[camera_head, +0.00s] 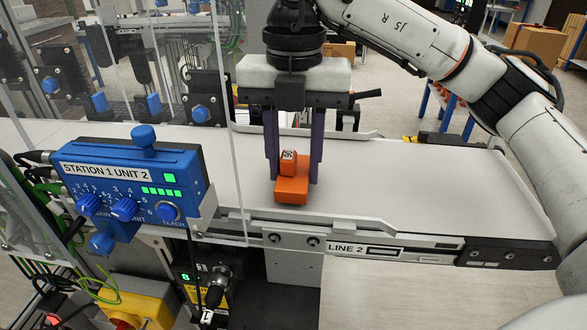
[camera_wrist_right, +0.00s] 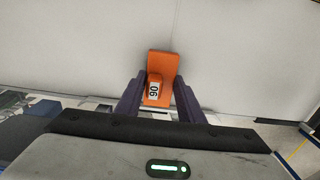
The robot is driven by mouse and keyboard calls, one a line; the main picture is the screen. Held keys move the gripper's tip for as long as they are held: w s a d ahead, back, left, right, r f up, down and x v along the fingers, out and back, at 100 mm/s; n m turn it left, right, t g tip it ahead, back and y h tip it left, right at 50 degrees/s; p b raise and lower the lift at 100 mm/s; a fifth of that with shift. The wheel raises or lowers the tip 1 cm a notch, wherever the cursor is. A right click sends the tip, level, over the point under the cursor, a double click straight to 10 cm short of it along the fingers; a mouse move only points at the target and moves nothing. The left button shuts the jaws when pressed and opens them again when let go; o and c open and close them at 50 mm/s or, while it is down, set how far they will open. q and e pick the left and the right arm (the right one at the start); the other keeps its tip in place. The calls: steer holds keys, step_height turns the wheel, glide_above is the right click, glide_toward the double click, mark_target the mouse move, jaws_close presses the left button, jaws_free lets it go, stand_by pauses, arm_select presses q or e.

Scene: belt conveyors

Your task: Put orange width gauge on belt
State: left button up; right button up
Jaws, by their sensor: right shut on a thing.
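The orange width gauge (camera_head: 292,190) is a small stepped block with a white label on its raised part. The label reads 90 in the right wrist view, where the gauge (camera_wrist_right: 164,66) sits between the two dark fingers. My right gripper (camera_head: 293,182) points down over the pale belt (camera_head: 400,190) and is shut on the gauge. The gauge is at or just above the belt surface; I cannot tell whether it touches. My left gripper is not in view.
A blue control box (camera_head: 135,185) marked STATION 1 UNIT 2 stands at the belt's near left side. A clear panel (camera_head: 225,60) rises beside it. A low rail (camera_head: 345,222) runs along the near belt edge. The belt to the right of the gripper is clear.

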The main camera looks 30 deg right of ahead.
steer(key=shift+f, duration=0.5)
steer(key=shift+f, duration=0.1)
steer(key=o, duration=1.2)
